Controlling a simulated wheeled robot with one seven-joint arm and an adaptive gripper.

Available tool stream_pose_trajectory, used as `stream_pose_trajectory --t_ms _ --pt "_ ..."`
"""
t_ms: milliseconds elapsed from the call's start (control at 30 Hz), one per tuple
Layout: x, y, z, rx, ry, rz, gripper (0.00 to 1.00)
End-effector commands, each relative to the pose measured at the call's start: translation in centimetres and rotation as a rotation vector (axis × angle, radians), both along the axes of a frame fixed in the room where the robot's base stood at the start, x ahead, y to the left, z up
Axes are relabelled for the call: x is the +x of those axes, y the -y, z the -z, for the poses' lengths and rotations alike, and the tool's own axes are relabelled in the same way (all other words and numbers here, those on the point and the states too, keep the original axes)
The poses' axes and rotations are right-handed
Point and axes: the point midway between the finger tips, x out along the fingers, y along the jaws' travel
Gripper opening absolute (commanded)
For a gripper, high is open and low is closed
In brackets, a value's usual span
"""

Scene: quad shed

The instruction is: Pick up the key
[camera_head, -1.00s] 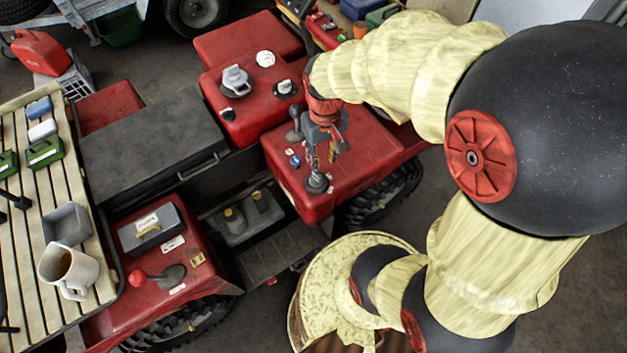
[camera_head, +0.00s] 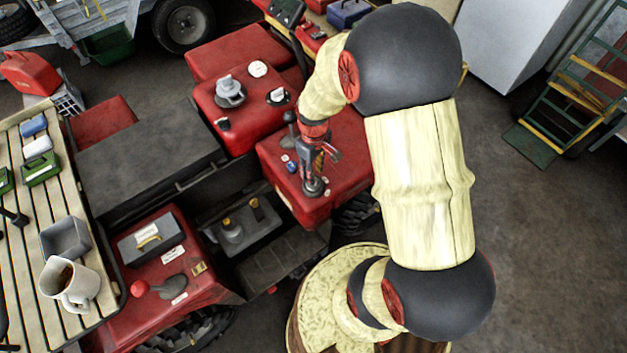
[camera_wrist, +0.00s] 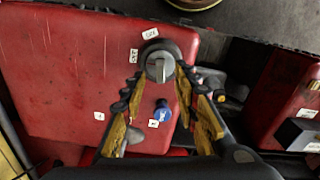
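The wrist view shows a grey round switch with a flat raised grip that looks like the key (camera_wrist: 160,66), set upright on the red panel (camera_wrist: 75,80). Small white labels stand around it. My gripper (camera_wrist: 159,82) is open, with one yellow-padded finger on each side of the grey piece; I see no clear contact. A small blue knob (camera_wrist: 162,111) sits between the fingers, closer to the palm. In the head view my gripper (camera_head: 316,172) points down over the red panel, just above the grey piece (camera_head: 314,188), which it partly hides.
A black lever (camera_head: 290,130) stands close to my gripper. A red-knobbed lever (camera_head: 139,288) and a dark box (camera_head: 147,240) are on the other red fender. A slatted bench (camera_head: 22,255) holds a mug (camera_head: 70,285) and a grey tray (camera_head: 66,238).

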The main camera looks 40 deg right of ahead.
Motion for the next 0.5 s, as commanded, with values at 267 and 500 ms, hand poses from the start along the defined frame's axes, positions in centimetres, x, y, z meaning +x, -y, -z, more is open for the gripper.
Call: stream_pose_trajectory --t_ms 267,500 --pt "-0.1 -0.1 3.7 0.001 -0.001 0.001 0.3" --pt "0.0 -0.1 3.8 0.0 -0.001 0.001 0.29"
